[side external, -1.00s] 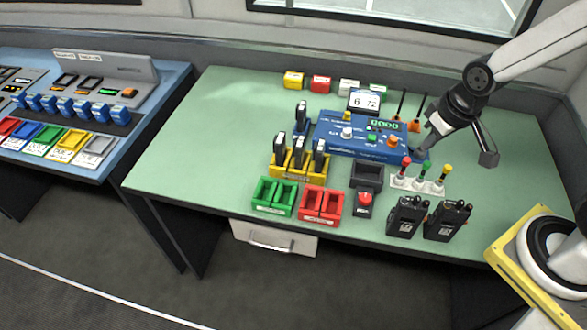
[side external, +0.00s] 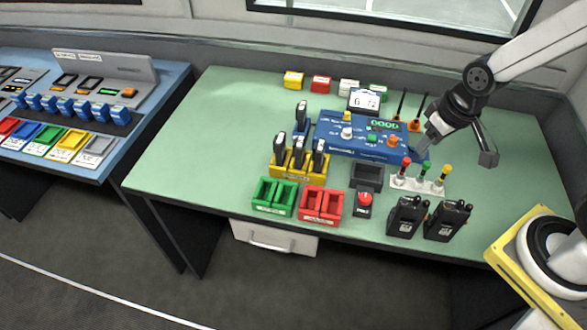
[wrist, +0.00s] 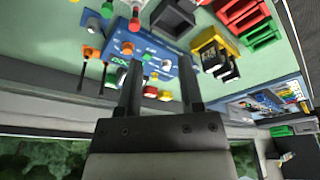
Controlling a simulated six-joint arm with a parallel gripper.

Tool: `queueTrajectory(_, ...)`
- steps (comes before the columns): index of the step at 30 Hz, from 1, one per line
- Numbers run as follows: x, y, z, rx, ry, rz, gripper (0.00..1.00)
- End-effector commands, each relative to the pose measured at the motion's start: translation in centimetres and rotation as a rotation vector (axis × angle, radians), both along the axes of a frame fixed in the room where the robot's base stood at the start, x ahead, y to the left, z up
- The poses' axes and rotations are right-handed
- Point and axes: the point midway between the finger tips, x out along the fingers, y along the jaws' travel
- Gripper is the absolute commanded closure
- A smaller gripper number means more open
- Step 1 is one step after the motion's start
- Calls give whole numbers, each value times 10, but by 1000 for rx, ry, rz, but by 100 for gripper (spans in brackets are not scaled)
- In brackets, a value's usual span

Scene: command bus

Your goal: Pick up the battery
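Several dark upright blocks that look like batteries (side external: 298,153) stand in a yellow holder (side external: 287,171) left of the table's middle in the side view. Another dark block (side external: 301,116) stands behind them, near the blue panel's left end. I cannot tell which one the task names. In the wrist view the yellow holder (wrist: 208,40) and its dark blocks (wrist: 226,66) are at upper right. My gripper (wrist: 158,72) has its two fingers apart with nothing held between them. In the side view it is above the right end of the blue panel, well right of the batteries, with its tips hard to make out.
The blue control panel (side external: 371,138) has knobs and a display. Green bins (side external: 274,197), red bins (side external: 321,205), a dark grey tray (side external: 367,174) and a red button (side external: 365,199) stand in front. Two radios (side external: 406,217) (side external: 448,220) are near the front edge.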

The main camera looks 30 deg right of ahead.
Motion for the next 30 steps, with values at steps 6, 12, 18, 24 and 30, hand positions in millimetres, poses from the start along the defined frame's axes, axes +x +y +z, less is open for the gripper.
queueTrajectory(6,0,0,0,0,0,0,0)
queueTrajectory(12,1,0,0,0,0,1,0)
queueTrajectory(18,15,1,2,-4,5,22,0)
queueTrajectory(24,52,4,6,-16,23,80,0)
queueTrajectory(30,102,9,8,-30,49,162,0)
